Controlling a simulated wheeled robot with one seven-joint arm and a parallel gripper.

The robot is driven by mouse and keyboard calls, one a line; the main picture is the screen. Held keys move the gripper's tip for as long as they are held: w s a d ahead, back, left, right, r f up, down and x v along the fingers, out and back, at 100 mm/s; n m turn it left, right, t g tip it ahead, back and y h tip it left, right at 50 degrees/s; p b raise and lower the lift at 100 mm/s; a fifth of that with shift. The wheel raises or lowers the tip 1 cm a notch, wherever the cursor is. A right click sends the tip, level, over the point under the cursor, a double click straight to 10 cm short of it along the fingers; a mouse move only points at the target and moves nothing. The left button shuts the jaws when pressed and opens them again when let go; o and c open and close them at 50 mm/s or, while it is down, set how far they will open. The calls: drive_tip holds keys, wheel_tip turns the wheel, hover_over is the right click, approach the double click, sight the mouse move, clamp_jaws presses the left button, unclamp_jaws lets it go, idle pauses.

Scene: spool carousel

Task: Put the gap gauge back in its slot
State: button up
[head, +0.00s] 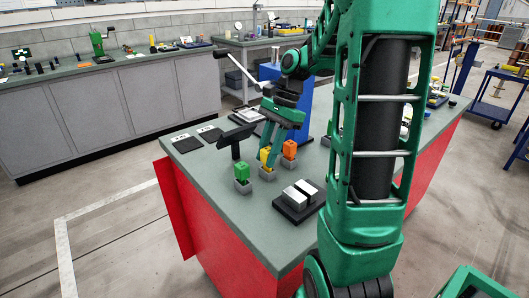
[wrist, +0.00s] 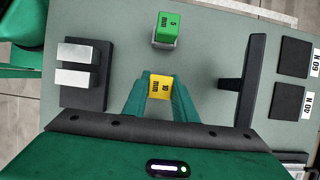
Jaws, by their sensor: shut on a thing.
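My gripper (head: 266,152) is shut on the yellow gap gauge (head: 265,156), which reads "10 mm" in the wrist view (wrist: 160,88). The gauge is upright, just over a small grey holder (head: 267,174). I cannot tell whether its lower end sits in the holder. A green gauge (head: 242,171) marked "5 mm" stands in its own grey holder (head: 243,187); it also shows in the wrist view (wrist: 168,24). An orange gauge (head: 289,147) stands in another holder on the other side of the yellow one.
A black T-shaped stand (head: 236,143) rises beside the holders. A dark base (head: 287,211) with two pale metal blocks (head: 299,192) lies to the front. Dark square pads (head: 187,145) with labels lie at the left. The front left bench top is clear.

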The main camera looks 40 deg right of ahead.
drive_tip(key=shift+f, duration=0.55)
drive_tip(key=o, duration=1)
drive_tip(key=v, duration=1)
drive_tip(key=shift+d+r, duration=0.15)
drive_tip(key=shift+r, duration=0.2)
